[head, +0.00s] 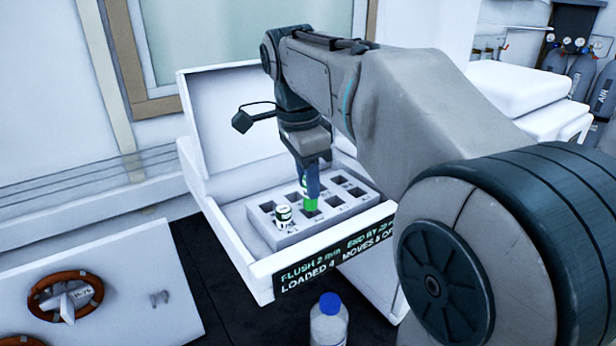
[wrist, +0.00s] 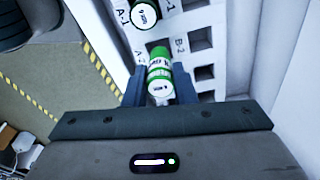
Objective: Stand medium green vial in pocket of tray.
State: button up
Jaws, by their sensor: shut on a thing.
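The green vial (head: 310,204) is held below my gripper (head: 308,186), over the grey pocketed tray (head: 325,223). In the wrist view, the green and white vial (wrist: 159,72) is between the two fingers of my gripper (wrist: 159,90), which is shut on it. The vial looks close to upright in the head view. Its lower end meets a pocket in the picture; I cannot tell whether it is inside. The tray's pockets are dark and square, with labels such as A-1, A-2 and B-2 in the wrist view.
Another vial (head: 283,216) with a white top stands in a tray pocket at the front left; it also shows in the wrist view (wrist: 145,14). A blue-capped bottle (head: 329,320) stands in front.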

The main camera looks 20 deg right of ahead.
aim_at(308, 209)
jog(key=shift+f, duration=0.2)
jog(key=shift+f+b, duration=1.05)
jog(key=shift+f, duration=0.1)
jog(key=shift+f, duration=0.15)
jog(key=shift+f+b, duration=0.45)
jog(key=o, duration=1.5)
jog(key=shift+c, duration=0.2)
jog(key=shift+r, duration=0.1)
jog(key=shift+r+p, duration=3.15)
jog(key=shift+r, duration=0.3)
